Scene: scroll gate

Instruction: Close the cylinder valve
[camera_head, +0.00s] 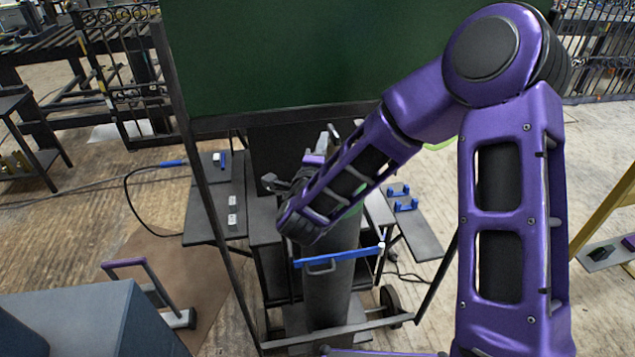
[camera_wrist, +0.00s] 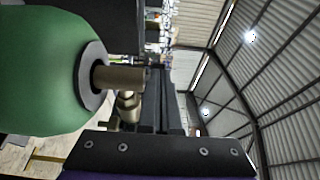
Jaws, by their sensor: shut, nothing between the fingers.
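The gas cylinder (camera_head: 328,297) stands upright on a wheeled cart in the head view, dark below, with a bit of green showing beside my arm. Its valve is hidden there behind my arm and wrist. In the wrist view the cylinder's green shoulder (camera_wrist: 38,75) fills the left side, turned sideways. A brass valve (camera_wrist: 120,78) juts right from its dark collar. My gripper (camera_wrist: 160,75) shows its dark fingers together and empty, close by the valve in this view. I cannot tell whether they touch it. In the head view its fingertips are unclear.
A blue strap (camera_head: 338,256) crosses the cylinder's front. A green panel (camera_head: 280,50) in a dark frame rises behind. Side shelves (camera_head: 215,205) hold small blue and grey parts. A grey box (camera_head: 85,320) stands at front left. Floor is open to the left.

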